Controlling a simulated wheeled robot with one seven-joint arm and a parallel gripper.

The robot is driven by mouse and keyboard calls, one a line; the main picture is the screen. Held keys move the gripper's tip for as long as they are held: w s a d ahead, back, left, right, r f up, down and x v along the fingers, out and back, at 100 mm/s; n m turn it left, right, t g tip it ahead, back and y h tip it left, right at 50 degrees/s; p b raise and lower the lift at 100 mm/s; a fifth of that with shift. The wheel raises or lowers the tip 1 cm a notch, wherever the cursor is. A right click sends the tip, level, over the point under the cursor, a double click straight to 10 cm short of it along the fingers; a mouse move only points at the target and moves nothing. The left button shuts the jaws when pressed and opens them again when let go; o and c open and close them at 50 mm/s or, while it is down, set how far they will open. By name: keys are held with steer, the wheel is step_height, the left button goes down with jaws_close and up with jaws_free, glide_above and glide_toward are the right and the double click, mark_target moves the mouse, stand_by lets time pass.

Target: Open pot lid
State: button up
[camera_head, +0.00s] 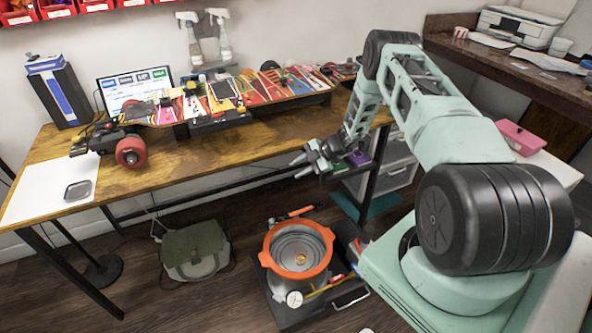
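The pot (293,289) stands upright in a dark tray on the floor, below the table's front edge. It has a grey body, an orange rim (268,246) and orange side handles. Inside the rim I see grey concentric rings and a small brass-coloured spot at the centre. I cannot tell whether this is a lid in place or the pot's inside. My gripper (296,168) is above and slightly right of the pot, near the table's front edge, well apart from the pot. Its fingers point left, spread with a gap and nothing between them.
The wooden table (215,152) holds a skateboard-like deck with tools, a red wheel (131,152) and a white sheet (45,200). A green bag (195,250) lies on the floor left of the pot. The tray (290,318) holds tools beside the pot. A drawer unit (400,175) stands behind.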

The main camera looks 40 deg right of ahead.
steer(key=s+d+r+p, duration=0.2)
steer(key=d+r+p, duration=0.3)
steer(key=d+r, duration=0.3)
steer(key=shift+s+d+r, duration=0.25)
steer(key=shift+s+r, duration=0.15)
steer(key=shift+r, duration=0.05)
stand_by(0.8)
stand_by(0.5)
steer(key=v, duration=1.7)
steer(key=shift+d+r, duration=0.15)
steer(key=shift+d, duration=0.05)
